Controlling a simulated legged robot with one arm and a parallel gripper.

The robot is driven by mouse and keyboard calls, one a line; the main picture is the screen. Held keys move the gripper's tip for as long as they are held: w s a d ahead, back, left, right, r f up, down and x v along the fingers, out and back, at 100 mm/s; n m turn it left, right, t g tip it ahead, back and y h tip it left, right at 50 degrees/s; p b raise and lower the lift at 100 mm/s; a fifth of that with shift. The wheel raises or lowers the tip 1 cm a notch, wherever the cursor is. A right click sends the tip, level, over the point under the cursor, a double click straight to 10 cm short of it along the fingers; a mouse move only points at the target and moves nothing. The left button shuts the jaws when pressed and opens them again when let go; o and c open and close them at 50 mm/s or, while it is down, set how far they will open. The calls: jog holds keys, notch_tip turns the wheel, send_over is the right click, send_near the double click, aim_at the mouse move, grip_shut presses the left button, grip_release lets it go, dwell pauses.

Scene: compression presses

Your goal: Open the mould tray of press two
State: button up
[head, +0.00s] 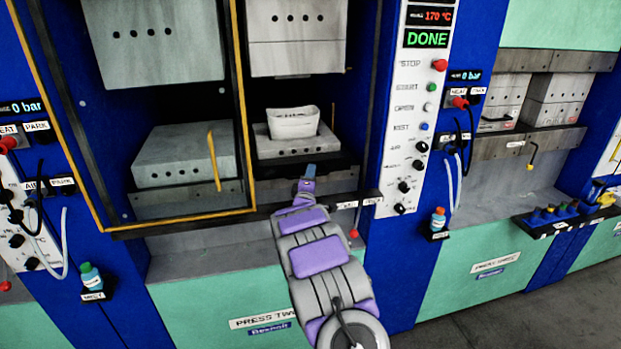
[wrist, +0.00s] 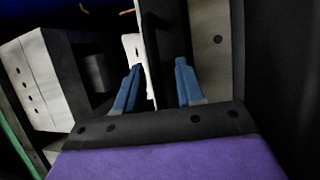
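Press two carries its name label (head: 262,320) on the green lower panel. In its open bay a white, box-like mould piece (head: 293,124) sits on a grey lower block with holes (head: 284,148). A grey upper block (head: 296,35) hangs above, with a clear gap. My gripper (head: 308,178) is low in front of the lower block, by a dark ledge. In the wrist view my gripper's two blue fingers (wrist: 157,78) are apart. A dark bar and a white piece (wrist: 134,50) show beyond and between them. I cannot tell whether the fingers touch the bar.
A yellow-edged guard door (head: 245,105) with a yellow handle (head: 214,160) stands to the left of the bay. The control panel (head: 411,120) on the right reads DONE and 170 °C. A dark rail (head: 190,226) runs below the bay. Another press (head: 545,90) stands farther right.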

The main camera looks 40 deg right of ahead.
grip_shut()
dwell(0.3)
jog(key=shift+f, duration=0.1)
